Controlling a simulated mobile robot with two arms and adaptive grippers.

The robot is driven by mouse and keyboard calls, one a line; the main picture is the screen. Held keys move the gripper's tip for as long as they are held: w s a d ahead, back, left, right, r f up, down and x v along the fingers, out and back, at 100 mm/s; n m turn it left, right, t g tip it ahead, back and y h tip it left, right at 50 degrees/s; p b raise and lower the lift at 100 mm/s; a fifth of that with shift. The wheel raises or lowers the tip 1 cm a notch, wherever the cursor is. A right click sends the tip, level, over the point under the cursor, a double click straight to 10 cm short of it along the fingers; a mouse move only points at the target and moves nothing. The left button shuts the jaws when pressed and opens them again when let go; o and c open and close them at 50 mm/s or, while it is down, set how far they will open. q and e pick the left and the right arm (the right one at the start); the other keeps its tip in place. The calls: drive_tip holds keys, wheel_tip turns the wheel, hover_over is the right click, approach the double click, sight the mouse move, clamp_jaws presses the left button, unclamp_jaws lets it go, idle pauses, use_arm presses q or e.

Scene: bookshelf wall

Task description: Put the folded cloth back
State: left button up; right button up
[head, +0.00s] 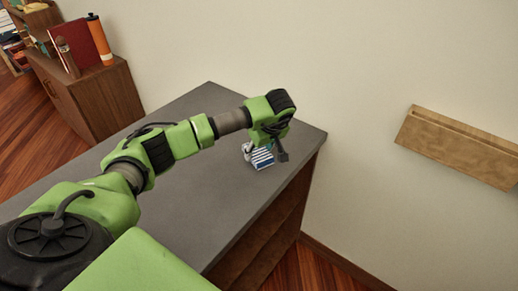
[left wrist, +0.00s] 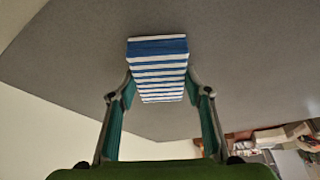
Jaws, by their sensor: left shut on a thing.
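The folded cloth (head: 262,159) is a small block with blue and white stripes, near the far right corner of the grey cabinet top (head: 200,185). My left gripper (head: 266,152) is above it with its fingers on either side. In the left wrist view the cloth (left wrist: 158,62) sits between the two fingertips of my left gripper (left wrist: 160,90), which is shut on it. I cannot tell whether the cloth touches the grey top or is slightly above it. My right gripper is not in view.
A wooden wall ledge (head: 460,147) is on the pale wall at the right. A brown cabinet (head: 95,98) at the back left carries an orange bottle (head: 99,40) and a red book (head: 80,44). Much of the grey top is clear.

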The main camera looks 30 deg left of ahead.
use_arm(q)
drive_tip(key=shift+f, duration=0.2)
drive_tip(key=o, duration=1.1)
drive_tip(key=shift+c, duration=0.2)
drive_tip(key=shift+r, duration=0.1)
drive_tip(key=shift+r, duration=0.2)
drive_tip(key=shift+d+r, duration=0.2)
drive_tip(key=shift+r, duration=0.15)
drive_tip(key=b+v, duration=0.3)
drive_tip(key=v, duration=0.8)
drive_tip(key=shift+b, duration=0.35)
